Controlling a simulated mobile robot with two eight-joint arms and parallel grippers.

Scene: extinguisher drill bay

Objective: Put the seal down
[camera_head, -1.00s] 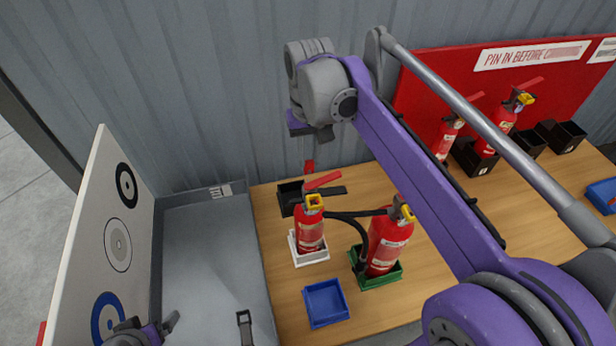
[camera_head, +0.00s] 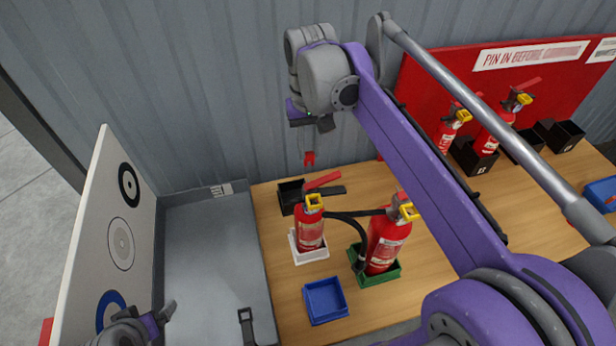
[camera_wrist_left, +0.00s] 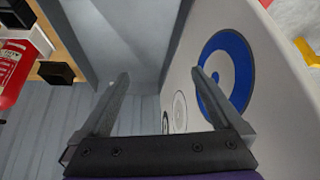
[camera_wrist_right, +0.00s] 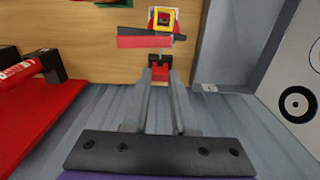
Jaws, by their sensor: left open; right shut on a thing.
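The seal seems to be the small red piece (camera_head: 309,158) at the tips of my right gripper (camera_head: 309,151), apart from the table below. In the right wrist view the same red piece (camera_wrist_right: 160,73) sits between the nearly closed fingertips, with a black tray (camera_wrist_right: 155,59) behind it. In the head view that black tray (camera_head: 287,200) stands on the table at the wall, behind the extinguisher (camera_head: 310,233) in a white tray (camera_head: 313,258). My left gripper (camera_wrist_left: 160,76) is open and empty, near the target board (camera_wrist_left: 258,70).
Another extinguisher (camera_head: 384,243) stands in a green tray (camera_head: 381,276). An empty blue tray (camera_head: 325,301) is in front. A red panel (camera_head: 440,75) with more extinguishers is at the right. A grey bay (camera_head: 212,250) lies left of the wooden table.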

